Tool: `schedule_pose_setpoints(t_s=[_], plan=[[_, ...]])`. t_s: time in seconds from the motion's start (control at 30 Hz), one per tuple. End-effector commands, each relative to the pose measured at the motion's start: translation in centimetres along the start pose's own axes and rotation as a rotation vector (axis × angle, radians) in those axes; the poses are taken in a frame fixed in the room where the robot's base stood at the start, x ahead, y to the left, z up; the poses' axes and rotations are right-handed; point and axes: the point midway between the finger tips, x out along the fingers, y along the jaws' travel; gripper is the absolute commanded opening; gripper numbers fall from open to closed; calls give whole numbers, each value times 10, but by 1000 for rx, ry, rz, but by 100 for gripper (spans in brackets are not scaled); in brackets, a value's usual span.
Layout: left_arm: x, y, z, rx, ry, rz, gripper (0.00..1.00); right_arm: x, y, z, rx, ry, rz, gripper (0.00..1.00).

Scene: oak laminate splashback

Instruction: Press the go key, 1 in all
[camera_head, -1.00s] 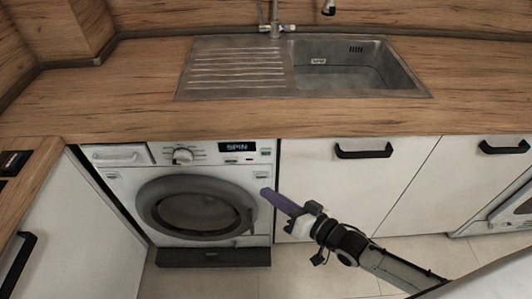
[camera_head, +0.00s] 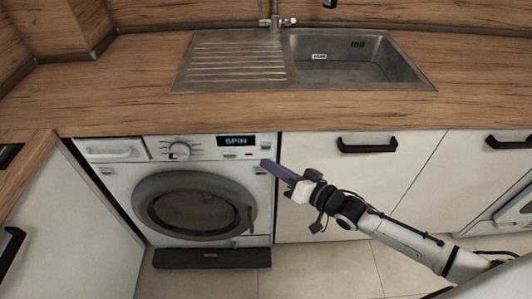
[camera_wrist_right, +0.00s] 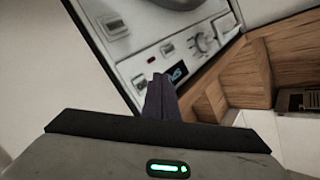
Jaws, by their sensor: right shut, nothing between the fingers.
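The washing machine (camera_head: 120,185) stands under the counter. Its control panel has a round knob (camera_head: 180,150), a lit display (camera_head: 234,141) reading SPIN, and small keys (camera_head: 249,154) below and beside it. In the right wrist view the panel shows the display (camera_wrist_right: 178,72), a small key with a red mark (camera_wrist_right: 151,59) and a pale key (camera_wrist_right: 138,80). Key labels are too small to read, so I cannot tell which is go. My right gripper (camera_head: 266,164) is shut and empty, its purple fingers near the panel's right end. Contact cannot be told. My left gripper is not in view.
The wooden counter edge (camera_head: 330,123) runs above the panel, with a steel sink (camera_head: 345,85) set in it. A white cupboard door with a black handle (camera_head: 367,146) is right of the machine. Floor (camera_head: 320,270) in front is clear.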

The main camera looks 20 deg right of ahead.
Motion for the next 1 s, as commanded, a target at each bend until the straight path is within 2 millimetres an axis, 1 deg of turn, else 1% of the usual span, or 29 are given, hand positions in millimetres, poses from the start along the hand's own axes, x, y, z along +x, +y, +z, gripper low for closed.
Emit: schedule_pose_setpoints(t_s=[0.03, 0.3, 1.0], plan=[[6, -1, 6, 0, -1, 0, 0, 6, 6, 0, -4, 0, -1, 0], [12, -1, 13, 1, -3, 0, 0, 17, 13, -11, -1, -1, -1, 0], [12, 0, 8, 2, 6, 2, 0, 18, 13, -12, 0, -1, 0, 0]])
